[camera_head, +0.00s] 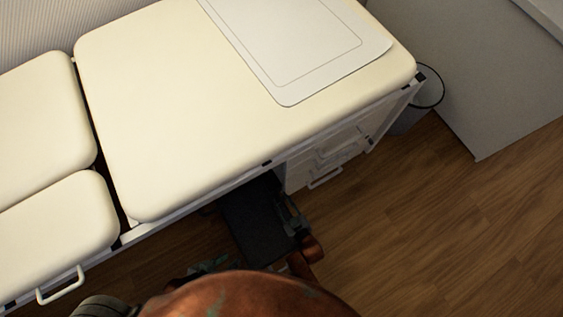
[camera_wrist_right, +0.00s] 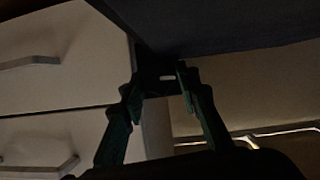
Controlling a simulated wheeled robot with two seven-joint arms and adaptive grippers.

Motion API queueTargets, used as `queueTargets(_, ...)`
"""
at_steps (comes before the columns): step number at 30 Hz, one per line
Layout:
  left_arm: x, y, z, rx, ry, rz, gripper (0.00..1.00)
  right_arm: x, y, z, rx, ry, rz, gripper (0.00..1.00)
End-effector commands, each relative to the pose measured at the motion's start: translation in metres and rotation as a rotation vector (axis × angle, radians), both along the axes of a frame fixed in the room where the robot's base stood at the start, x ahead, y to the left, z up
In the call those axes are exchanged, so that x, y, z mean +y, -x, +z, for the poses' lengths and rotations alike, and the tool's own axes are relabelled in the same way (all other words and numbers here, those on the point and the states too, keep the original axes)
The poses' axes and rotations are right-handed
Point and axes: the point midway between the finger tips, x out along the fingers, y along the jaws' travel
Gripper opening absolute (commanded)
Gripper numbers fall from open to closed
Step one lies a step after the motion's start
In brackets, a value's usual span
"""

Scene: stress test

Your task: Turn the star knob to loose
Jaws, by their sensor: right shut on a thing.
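In the right wrist view, the two green fingers of my right gripper (camera_wrist_right: 160,82) reach up and close in on a small dark part below a dark panel. This part, which I take for the star knob (camera_wrist_right: 161,88), sits between the fingertips. Its star outline and any loose or tight marking are too dark to read. In the head view the knob cannot be made out near the black panel (camera_head: 252,222) under the couch. My left gripper (camera_head: 207,265) shows only as a greenish bit at the bottom, mostly covered by my arm; its opening cannot be seen.
A cream padded couch (camera_head: 190,110) with a white sheet (camera_head: 310,55) fills the upper left. White drawers (camera_head: 325,160) stand under it, close to the right gripper. A bin (camera_head: 428,90) stands beyond its right end. The wooden floor (camera_head: 450,230) at right is clear.

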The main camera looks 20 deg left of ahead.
Motion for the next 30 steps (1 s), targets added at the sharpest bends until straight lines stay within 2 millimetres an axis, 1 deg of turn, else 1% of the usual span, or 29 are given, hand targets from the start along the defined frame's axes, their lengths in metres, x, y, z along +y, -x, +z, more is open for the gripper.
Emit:
queueTargets(9, 0.0011, 0.0010, 0.0007, 0.006, -0.004, -0.002, 0.31, 0.0008, 0.0019, -0.0009, -0.065, 0.064, 0.000, 0.05)
queueTargets(23, 0.0016, 0.0007, 0.0010, 0.005, -0.005, -0.001, 0.31, 0.0013, 0.0019, -0.0007, -0.074, 0.074, 0.002, 0.05)
queueTargets(24, 0.0016, 0.0007, 0.0010, 0.005, -0.005, -0.001, 0.31, 0.0013, 0.0019, -0.0007, -0.074, 0.074, 0.002, 0.31)
queueTargets(27, 0.0016, 0.0006, 0.0011, 0.005, -0.005, -0.001, 0.31, 0.0012, 0.0016, -0.0006, -0.074, 0.074, 0.002, 0.37)
queueTargets(30, 0.0015, 0.0005, 0.0011, 0.005, -0.004, -0.002, 0.31, 0.0011, 0.0013, -0.0005, -0.074, 0.072, 0.001, 0.37)
